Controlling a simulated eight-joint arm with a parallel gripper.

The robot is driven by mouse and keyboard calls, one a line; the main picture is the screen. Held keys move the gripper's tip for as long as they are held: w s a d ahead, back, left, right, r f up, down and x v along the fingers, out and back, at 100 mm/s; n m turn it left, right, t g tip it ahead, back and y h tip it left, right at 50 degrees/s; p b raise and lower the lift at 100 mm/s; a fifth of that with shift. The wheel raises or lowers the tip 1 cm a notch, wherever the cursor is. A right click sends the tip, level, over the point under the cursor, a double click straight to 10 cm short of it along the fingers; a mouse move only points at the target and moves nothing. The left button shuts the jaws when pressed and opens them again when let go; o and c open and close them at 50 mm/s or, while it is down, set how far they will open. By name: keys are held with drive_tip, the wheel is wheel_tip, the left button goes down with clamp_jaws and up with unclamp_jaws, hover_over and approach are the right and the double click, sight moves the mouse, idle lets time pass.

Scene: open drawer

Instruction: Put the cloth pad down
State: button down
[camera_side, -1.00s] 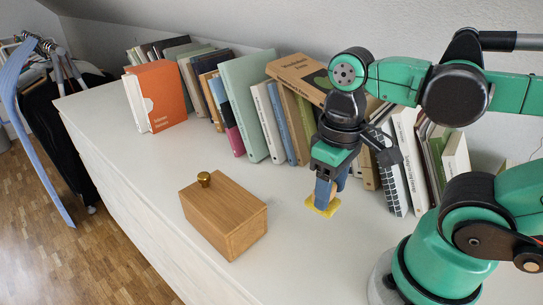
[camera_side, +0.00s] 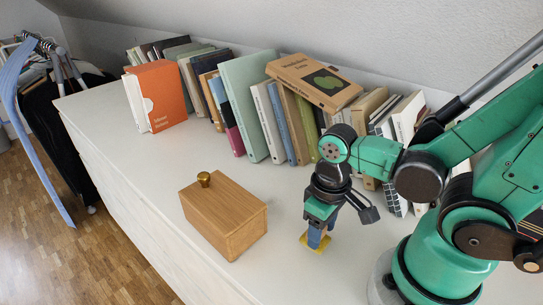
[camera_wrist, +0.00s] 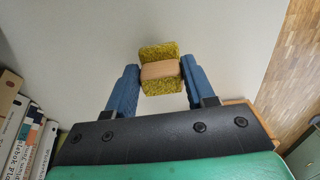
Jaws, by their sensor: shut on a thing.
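The cloth pad (camera_side: 303,241) is yellow and shows low under my gripper in the side view. In the wrist view the pad (camera_wrist: 158,52) is a rough yellow piece with a tan block (camera_wrist: 160,70) across its middle. My gripper (camera_side: 318,238) has blue fingers, shut on the pad from both sides; they also show in the wrist view (camera_wrist: 159,77). The pad is at or just above the white top (camera_side: 290,270); I cannot tell whether it touches. The fingers hide part of it in the side view.
A wooden box (camera_side: 240,222) with a brass knob (camera_side: 204,179) stands left of my gripper. A row of leaning books (camera_side: 250,105) runs along the back, with one book (camera_side: 315,82) lying across the top. The white top between box and gripper is clear.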

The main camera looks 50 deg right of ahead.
drive_tip(key=shift+s+f, duration=0.1)
drive_tip(key=shift+f, duration=0.55)
drive_tip(key=shift+c, duration=1.5)
unclamp_jaws()
drive_tip(key=shift+r, duration=0.2)
drive_tip(key=shift+r, duration=5.7)
drive_tip(key=w+d+t, duration=0.1)
drive_tip(key=w+t, duration=0.6)
drive_tip(key=w, duration=0.2)
drive_tip(key=shift+d+f, duration=0.15)
drive_tip(key=shift+w, duration=0.1)
